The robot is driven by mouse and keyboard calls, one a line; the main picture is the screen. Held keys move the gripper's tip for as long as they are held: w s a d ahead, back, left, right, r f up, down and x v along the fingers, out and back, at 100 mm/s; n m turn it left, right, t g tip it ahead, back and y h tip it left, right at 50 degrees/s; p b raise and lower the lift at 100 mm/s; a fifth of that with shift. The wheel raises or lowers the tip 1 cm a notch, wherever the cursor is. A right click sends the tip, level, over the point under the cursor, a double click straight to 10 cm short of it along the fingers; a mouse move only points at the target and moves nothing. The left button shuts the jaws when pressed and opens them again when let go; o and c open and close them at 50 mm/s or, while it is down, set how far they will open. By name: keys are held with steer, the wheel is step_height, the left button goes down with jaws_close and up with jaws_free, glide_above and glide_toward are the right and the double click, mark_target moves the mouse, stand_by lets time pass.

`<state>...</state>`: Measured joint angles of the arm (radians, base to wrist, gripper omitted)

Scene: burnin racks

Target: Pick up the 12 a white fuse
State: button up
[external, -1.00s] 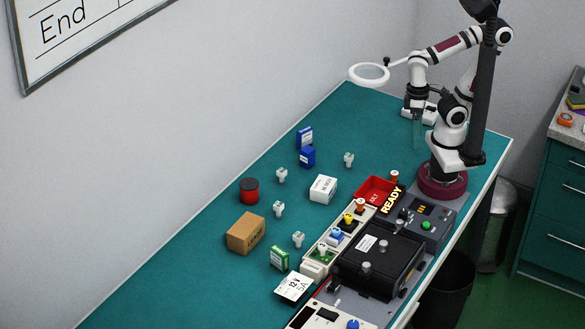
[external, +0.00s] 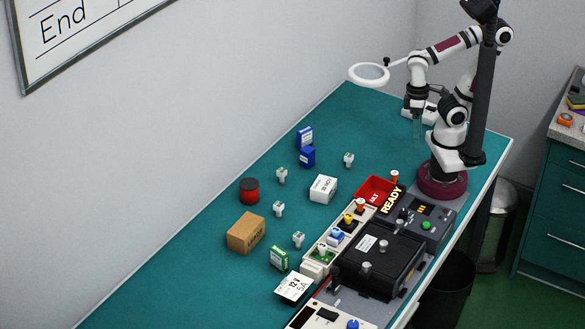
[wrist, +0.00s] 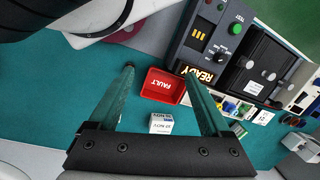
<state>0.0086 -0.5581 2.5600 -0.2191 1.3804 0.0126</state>
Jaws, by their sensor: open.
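Several small whitish fuse-like pieces stand on the teal bench in the external view: one at the back right (external: 348,159), one by the blue boxes (external: 281,174), one below the red-and-black spool (external: 278,208) and one near the green box (external: 298,239). Their ratings are too small to read, so I cannot tell which is the 12 A one. My gripper (external: 417,130) hangs over the far end of the bench, apart from them all. In the wrist view my gripper (wrist: 159,73) is open and empty. No loose fuse shows clearly there.
A white labelled box (external: 322,188), blue boxes (external: 307,157), a spool (external: 249,191), a cardboard box (external: 246,233) and a green box (external: 279,258) surround the pieces. The red FAULT bin (wrist: 163,85) and black-lidded fixture (external: 378,260) line the right. A ring lamp (external: 369,73) overhangs.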

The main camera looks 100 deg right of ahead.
steer(key=shift+c, duration=0.8)
steer(key=n+t, duration=0.3)
steer(key=n, duration=1.1)
glide_above(300, 233)
steer(key=s+d, duration=0.3)
steer(key=s, duration=0.1)
step_height(300, 233, down, 6)
steer(key=x, duration=1.6)
steer(key=shift+w+a, duration=0.15)
steer(key=shift+a, duration=0.25)
jaws_close()
